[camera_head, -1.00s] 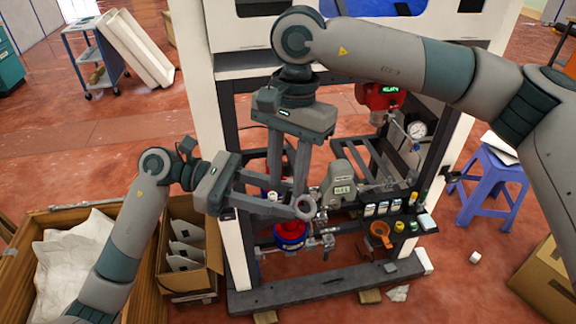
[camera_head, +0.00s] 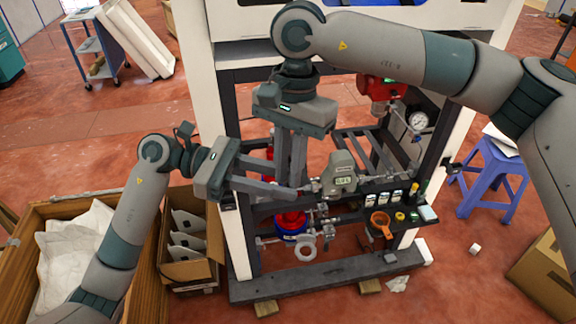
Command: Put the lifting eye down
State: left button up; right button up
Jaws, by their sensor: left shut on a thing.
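The lifting eye, a pale grey ring (camera_head: 305,248), is in the head view in front of the lower part of the frame, clearly below and apart from both grippers' fingertips. I cannot tell whether it rests on anything. My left gripper (camera_head: 292,189) reaches in from the left above it. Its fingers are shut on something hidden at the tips. My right gripper (camera_head: 291,184) points down from above, its tips close to the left fingers. Its fingers look close together with a narrow gap, and its tips are partly hidden.
The dark machine frame (camera_head: 330,287) holds a grey-green meter (camera_head: 340,174), a gauge (camera_head: 418,121) and a blue-red canister (camera_head: 291,225). A cardboard box (camera_head: 190,270) and wooden crate (camera_head: 146,270) stand left. A purple stool (camera_head: 492,165) stands right.

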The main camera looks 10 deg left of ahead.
pick_arm(q)
jog(key=shift+s+f, duration=0.1)
jog(key=shift+s, duration=0.1)
pick_arm(e)
jog(key=shift+w+r, duration=0.15)
jog(key=shift+w, duration=0.05)
pick_arm(q)
jog(key=shift+s+d+f, duration=0.1)
jog(key=shift+f, duration=0.15)
jog(key=shift+r, duration=0.1)
grip_shut()
pick_arm(e)
notch_tip(320, 180, up, 12)
jog(key=w, duration=0.1)
jog(key=shift+d, duration=0.25)
pick_arm(q)
jog(key=shift+r, duration=0.15)
pick_arm(e)
jog(key=shift+w, duration=0.15)
pick_arm(q)
jog(key=s+a+r+n+t, duration=0.2)
jog(key=a+r+n+t, duration=0.1)
jog(key=a+r+t, duration=0.1)
jog(key=shift+a+r+t+y, duration=0.2)
jog(key=shift+r+t+y, duration=0.15)
jog(key=shift+r, duration=0.55)
jog(key=shift+s+d, duration=0.1)
jog(key=shift+s, duration=0.05)
